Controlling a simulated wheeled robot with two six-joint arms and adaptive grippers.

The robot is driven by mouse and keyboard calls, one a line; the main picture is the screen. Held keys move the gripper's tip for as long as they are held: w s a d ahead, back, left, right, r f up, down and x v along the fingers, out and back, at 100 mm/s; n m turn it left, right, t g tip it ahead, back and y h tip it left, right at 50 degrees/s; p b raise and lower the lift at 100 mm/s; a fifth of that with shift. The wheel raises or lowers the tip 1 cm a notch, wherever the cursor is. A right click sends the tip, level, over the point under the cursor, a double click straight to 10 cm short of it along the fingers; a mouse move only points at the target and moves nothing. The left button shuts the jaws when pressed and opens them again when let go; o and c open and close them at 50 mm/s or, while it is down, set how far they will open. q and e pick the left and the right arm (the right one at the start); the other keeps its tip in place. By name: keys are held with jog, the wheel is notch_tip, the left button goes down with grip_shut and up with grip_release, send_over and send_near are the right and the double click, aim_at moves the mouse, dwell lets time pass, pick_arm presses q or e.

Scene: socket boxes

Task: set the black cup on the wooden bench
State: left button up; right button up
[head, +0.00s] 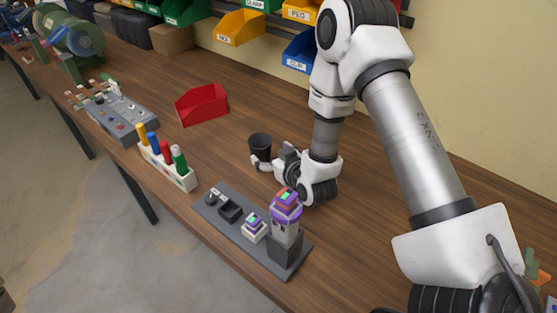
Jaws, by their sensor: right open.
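The black cup (260,144) is upright at the middle of the wooden bench (350,240) in the head view. Its base seems to be on or very near the bench top; the lower part is partly hidden by a finger. My right gripper (262,161) is open, low over the bench, with its fingers at the lower part of the cup. I cannot tell whether they touch it. My left gripper is not in view.
A dark socket board (222,224) with several blocks lies in front of the gripper. A white rack (182,180) with coloured pegs, a red bin (202,105) and a grey panel (122,117) stand to the left. Labelled bins (240,27) line the wall.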

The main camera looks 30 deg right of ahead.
jog(key=v, duration=0.5)
jog(key=shift+s, duration=0.1)
